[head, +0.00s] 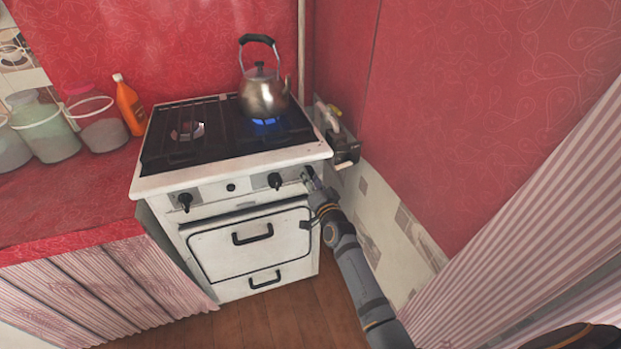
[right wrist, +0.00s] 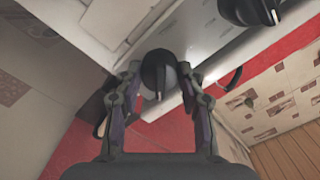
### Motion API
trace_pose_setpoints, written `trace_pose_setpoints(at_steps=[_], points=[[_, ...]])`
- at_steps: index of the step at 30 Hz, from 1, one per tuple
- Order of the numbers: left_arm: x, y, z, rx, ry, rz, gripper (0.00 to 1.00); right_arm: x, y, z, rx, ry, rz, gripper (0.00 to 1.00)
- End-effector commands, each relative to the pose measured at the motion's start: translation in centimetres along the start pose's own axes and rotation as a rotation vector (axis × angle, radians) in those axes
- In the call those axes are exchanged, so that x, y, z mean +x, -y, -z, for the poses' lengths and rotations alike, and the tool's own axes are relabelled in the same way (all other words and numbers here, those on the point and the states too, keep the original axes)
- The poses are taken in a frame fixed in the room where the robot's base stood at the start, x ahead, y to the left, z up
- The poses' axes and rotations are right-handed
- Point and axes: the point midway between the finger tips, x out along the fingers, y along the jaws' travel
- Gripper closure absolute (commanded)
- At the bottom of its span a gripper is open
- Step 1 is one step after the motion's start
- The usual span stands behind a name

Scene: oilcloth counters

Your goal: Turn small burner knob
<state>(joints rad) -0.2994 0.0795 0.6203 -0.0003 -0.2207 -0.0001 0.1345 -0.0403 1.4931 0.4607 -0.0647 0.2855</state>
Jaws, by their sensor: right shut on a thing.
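The white stove (head: 300,153) has black knobs along its front panel. My right gripper (head: 310,181) reaches the right end of this panel and mostly hides the rightmost knob there. In the right wrist view, that knob (right wrist: 157,72) sits between the two fingers of my right gripper (right wrist: 159,76), which is shut on it. The ridge of the knob points roughly downward in that view. Another knob (head: 275,180) is just to the left, and it also shows in the right wrist view (right wrist: 251,11). A further knob (head: 185,201) is at the left end. My left gripper is not in view.
A metal kettle (head: 264,96) stands on the back right burner, with a blue flame (head: 266,122) under it. An orange bottle (head: 129,106) and glass jars (head: 45,128) stand on the red counter (head: 75,200) to the left. The red wall (head: 450,120) is close on the right.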

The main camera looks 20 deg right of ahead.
Motion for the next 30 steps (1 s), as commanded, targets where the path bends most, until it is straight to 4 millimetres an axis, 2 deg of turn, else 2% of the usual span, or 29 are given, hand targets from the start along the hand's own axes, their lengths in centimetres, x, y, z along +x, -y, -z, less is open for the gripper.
trace_pose_setpoints(at_steps=[10, 11, 15, 25, 28, 30], points=[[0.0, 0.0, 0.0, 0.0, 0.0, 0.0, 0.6, 0.0, -0.1, 0.0, 0.001, 0.001, -0.001, 0.92], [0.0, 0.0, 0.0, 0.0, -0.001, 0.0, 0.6, 0.0, -0.1, 0.0, 0.001, 0.001, -0.001, 0.57], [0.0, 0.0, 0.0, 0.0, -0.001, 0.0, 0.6, 0.0, 0.0, 0.0, 0.0, 0.001, -0.001, 0.38], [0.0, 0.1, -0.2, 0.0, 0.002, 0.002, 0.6, -0.2, 0.0, 0.0, 0.0, 0.0, 0.0, 0.38], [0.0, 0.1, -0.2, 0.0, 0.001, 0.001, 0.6, -1.5, -0.1, -0.1, -0.002, 0.001, -0.001, 0.38], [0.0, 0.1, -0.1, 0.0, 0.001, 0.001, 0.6, -3.0, -0.1, -0.1, -0.001, 0.001, -0.002, 0.38]])
